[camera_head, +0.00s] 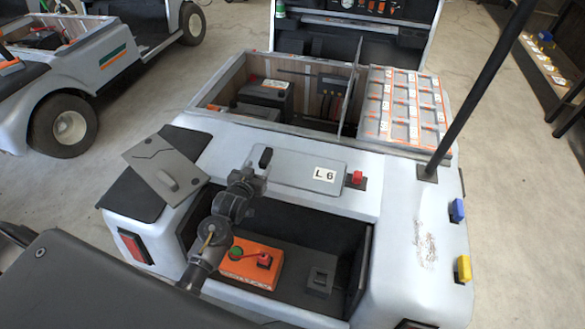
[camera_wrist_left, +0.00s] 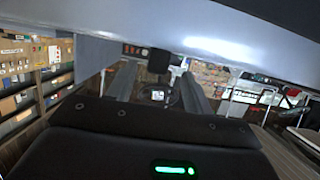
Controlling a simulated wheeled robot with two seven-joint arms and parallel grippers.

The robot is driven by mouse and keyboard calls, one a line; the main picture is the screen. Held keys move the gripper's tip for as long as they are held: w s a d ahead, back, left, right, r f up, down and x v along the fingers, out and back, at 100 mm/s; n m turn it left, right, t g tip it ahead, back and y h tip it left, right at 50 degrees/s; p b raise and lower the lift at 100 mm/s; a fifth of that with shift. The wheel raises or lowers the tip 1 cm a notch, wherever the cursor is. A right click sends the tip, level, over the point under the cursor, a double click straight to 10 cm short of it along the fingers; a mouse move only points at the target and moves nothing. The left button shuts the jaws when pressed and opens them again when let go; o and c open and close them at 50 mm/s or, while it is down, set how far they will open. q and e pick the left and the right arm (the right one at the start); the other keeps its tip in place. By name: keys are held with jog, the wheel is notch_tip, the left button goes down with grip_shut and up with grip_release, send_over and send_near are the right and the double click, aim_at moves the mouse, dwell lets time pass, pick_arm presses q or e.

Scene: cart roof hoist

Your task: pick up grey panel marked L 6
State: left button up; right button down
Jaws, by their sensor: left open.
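The grey panel marked L 6 (camera_head: 300,171) lies flat on the cart's white rear top, its label near its right end. My left gripper (camera_head: 254,170) is at the panel's left end. In the left wrist view its two fingers (camera_wrist_left: 158,88) stand apart, with a small dark block (camera_wrist_left: 158,60) seen between them; I cannot tell whether that block belongs to the panel. The gripper covers part of the panel's left end, and contact is unclear. My right gripper is not in view.
A loose grey panel with a handle (camera_head: 168,178) lies to the left. An orange box with buttons (camera_head: 251,263) sits in the open bay below. A red knob (camera_head: 356,177) is just right of the panel. A dark post (camera_head: 470,100) rises at the right. Behind are an open compartment and a parts tray (camera_head: 443,115).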

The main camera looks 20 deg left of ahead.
aim_at(261, 165)
pick_arm(q)
jog(key=shift+x, duration=2.35)
jog(key=shift+w+d+f, duration=0.1)
jog(key=shift+w, duration=0.2)
jog(key=c, duration=0.5)
grip_shut()
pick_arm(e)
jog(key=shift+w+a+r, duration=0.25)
